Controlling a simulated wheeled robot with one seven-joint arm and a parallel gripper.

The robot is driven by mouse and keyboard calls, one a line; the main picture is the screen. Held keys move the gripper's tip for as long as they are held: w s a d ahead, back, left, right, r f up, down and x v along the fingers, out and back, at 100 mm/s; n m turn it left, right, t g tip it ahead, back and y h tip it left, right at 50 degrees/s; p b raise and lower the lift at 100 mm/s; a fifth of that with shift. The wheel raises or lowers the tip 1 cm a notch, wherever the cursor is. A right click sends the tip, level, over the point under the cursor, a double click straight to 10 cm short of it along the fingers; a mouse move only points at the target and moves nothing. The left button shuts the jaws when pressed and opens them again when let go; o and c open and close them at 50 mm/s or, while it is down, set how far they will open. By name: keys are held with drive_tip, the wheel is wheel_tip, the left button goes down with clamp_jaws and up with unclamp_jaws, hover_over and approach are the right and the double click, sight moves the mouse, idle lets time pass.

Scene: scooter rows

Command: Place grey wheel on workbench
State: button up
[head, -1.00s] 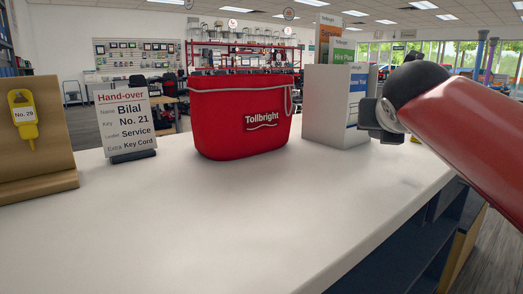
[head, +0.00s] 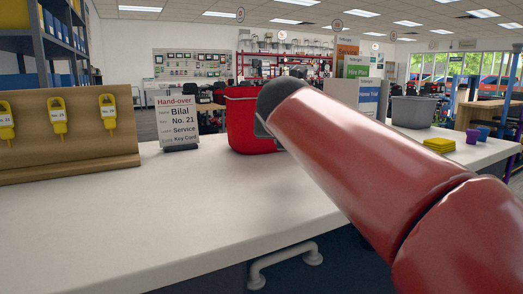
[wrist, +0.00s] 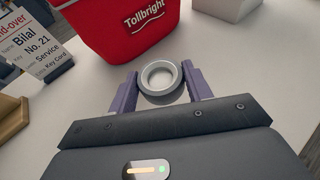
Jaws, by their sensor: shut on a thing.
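The grey wheel (wrist: 147,97) is a small ring with a pale centre. In the wrist view it sits between the two purple-grey fingers of my gripper (wrist: 160,82). The fingers are shut on its sides, and it is held above the white counter (wrist: 88,105). In the head view my red arm reaches over the counter (head: 180,215), and the gripper and wheel are hidden behind it. I cannot tell surely which surface is the workbench; a wooden-topped bench (head: 490,112) stands at the far right.
A red Tollbright bag (head: 240,120) is just ahead of my gripper. A hand-over sign (head: 178,125) and a board (head: 95,150) with yellow key tags stand left. The counter's front is clear.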

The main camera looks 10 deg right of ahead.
drive_tip(key=p, duration=0.1)
hover_over(261, 162)
wheel_tip(261, 162, down, 2)
drive_tip(key=shift+d+f+b, duration=0.1)
drive_tip(key=shift+b, duration=0.2)
wheel_tip(261, 162, down, 4)
drive_tip(key=shift+f+b, duration=0.15)
drive_tip(key=shift+b, duration=0.7)
drive_tip(key=shift+w+f, duration=0.15)
drive_tip(key=shift+f, duration=0.05)
drive_tip(key=shift+f, duration=0.15)
drive_tip(key=o, duration=0.7)
